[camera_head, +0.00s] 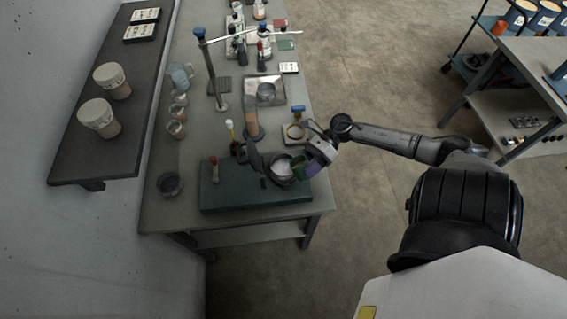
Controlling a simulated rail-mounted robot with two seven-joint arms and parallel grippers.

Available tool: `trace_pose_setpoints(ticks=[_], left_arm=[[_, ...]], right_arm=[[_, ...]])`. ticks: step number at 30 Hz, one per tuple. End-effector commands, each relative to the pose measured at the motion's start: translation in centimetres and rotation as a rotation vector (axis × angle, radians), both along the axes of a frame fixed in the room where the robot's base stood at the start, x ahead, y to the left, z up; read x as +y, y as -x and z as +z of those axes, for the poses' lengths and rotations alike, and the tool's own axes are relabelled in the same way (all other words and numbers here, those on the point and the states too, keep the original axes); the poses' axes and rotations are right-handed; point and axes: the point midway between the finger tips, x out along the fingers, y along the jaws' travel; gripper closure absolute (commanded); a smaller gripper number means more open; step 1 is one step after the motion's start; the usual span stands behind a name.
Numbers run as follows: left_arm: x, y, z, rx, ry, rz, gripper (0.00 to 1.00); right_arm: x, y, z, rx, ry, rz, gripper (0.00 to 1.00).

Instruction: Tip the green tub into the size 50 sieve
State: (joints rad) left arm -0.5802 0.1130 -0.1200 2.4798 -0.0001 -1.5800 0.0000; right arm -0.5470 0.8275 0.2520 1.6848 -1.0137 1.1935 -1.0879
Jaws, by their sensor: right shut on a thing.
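My right gripper (312,158) reaches in from the right over the front of the bench and is shut on the small green tub (302,170). The tub is tilted, with its mouth toward the left, beside a round grey-rimmed sieve (274,180) with pale material in it. The sieve stands on the dark green base (240,197) at the bench's front end. The tub and sieve overlap in the picture, so I cannot tell whether they touch. No size mark is readable. My left gripper is not in view.
A dark round dish (169,184) stands left of the base. Several jars stand along the bench's left side. A tall stand (212,75) with a cross rod, a metal tray (265,92) with a bowl, and bottles stand farther back.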

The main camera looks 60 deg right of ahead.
Motion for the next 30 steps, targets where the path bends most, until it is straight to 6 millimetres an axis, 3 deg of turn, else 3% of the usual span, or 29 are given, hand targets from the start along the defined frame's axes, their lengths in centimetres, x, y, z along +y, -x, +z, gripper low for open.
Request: trace_pose_setpoints(ticks=[30], left_arm=[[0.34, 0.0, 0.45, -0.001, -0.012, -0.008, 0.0]], right_arm=[[-0.07, -0.55, 0.29, 0.134, -0.025, 0.001, 0.62]])
